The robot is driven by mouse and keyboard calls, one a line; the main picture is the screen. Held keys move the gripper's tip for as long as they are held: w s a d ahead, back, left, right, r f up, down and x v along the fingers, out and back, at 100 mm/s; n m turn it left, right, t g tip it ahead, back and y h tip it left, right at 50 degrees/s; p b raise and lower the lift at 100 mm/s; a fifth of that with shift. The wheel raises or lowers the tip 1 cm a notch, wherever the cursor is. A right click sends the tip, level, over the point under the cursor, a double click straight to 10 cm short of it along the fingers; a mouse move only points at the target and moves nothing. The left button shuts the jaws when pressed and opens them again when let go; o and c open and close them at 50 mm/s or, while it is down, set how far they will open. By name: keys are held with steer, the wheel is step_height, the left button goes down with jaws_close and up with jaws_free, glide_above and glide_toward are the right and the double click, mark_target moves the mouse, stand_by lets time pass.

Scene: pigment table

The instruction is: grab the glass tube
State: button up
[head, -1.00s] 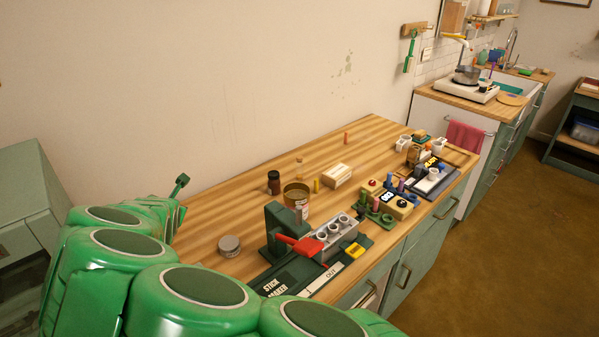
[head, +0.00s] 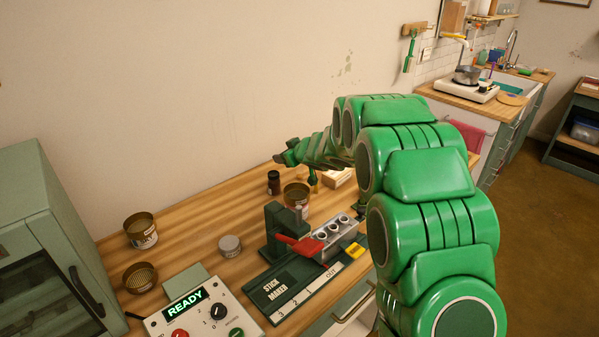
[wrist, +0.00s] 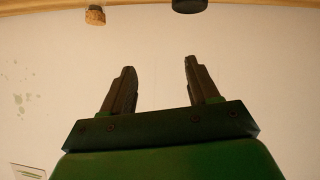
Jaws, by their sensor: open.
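The glass tube seems to be the small cork-topped vessel. In the wrist view, where the picture is upside down, its cork (wrist: 96,16) shows at the top edge, left of centre; little of its body shows. In the head view my arm hides it. My gripper (head: 283,158) reaches over the back of the wooden table, beside the dark-capped jar (head: 273,182) and above it. In the wrist view my gripper (wrist: 158,66) has its fingers apart with only bare wall between them. The cork is apart from the fingers.
An open tin (head: 296,195) and the stick maker (head: 287,262) stand in front of my gripper. A pale wooden block (head: 338,178) is to the right. The wall is close behind.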

steer(key=w+d+r+m+t, duration=0.15)
steer(key=w+d+m, duration=0.25)
steer(key=d, duration=0.4)
glide_toward(299, 170)
steer(key=w+a+r, duration=0.1)
steer(key=w+r, duration=0.1)
steer(key=w, duration=0.1)
steer(key=shift+w+a+f+n, duration=0.15)
steer(key=shift+w+a+f, duration=0.15)
steer(key=shift+w+a, duration=0.2)
steer(key=shift+w+a+f+n, duration=0.15)
steer(key=shift+w+a+f, duration=0.2)
steer(key=shift+w, duration=0.15)
steer(key=shift+x, duration=0.75)
steer(key=x, duration=0.2)
steer(key=shift+w+f, duration=0.25)
steer(key=shift+w+a+f, duration=0.15)
steer(key=shift+w+a, duration=0.1)
steer(key=shift+w, duration=0.3)
steer(key=c, duration=1)
